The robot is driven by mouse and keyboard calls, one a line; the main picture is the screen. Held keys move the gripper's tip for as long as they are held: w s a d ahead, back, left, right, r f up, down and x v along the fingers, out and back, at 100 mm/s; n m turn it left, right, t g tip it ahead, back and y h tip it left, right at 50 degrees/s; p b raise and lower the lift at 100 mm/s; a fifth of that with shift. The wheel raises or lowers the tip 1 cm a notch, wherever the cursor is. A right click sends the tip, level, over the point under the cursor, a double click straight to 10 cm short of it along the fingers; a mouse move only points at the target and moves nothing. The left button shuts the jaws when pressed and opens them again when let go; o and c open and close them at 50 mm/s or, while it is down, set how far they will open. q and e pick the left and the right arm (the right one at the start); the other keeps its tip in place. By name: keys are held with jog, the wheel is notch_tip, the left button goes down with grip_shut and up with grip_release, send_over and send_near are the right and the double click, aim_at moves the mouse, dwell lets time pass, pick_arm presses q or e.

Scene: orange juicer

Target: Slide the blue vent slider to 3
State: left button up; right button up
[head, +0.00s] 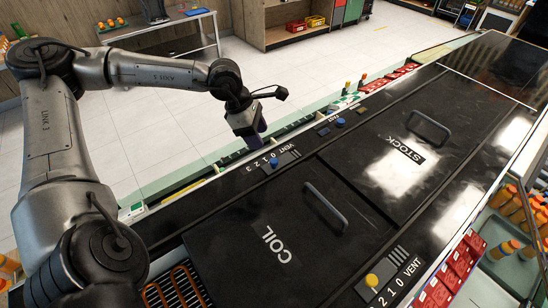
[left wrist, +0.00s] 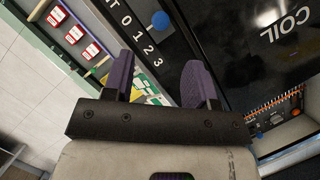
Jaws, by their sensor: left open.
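The blue vent slider (head: 274,163) is a small round knob on the black counter, beside the white label "VENT 0 1 2 3". In the left wrist view the blue slider (left wrist: 160,20) looks level with about the 1; its exact setting is hard to tell. The digit 3 (left wrist: 158,62) shows between my fingers in that view. My left gripper (head: 258,141) hangs over the counter's far edge, just above and left of the slider in the head view. Its purple fingers (left wrist: 158,66) are apart and empty, not touching the slider. My right gripper is not in view.
The black COIL lid (head: 245,225) with a raised handle (head: 325,205) lies near the slider. The STOCK lid (head: 390,135) lies beyond it. A yellow slider (head: 372,281) has its own VENT scale at the near edge. Red boxes (left wrist: 73,35) line the far edge.

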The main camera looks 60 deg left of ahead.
aim_at(273, 161)
pick_arm(q)
jog(key=p+x, duration=0.1)
jog(key=x, duration=0.8)
jog(key=shift+d+f, duration=0.1)
jog(key=shift+f, duration=0.2)
jog(key=shift+c, duration=0.2)
grip_shut()
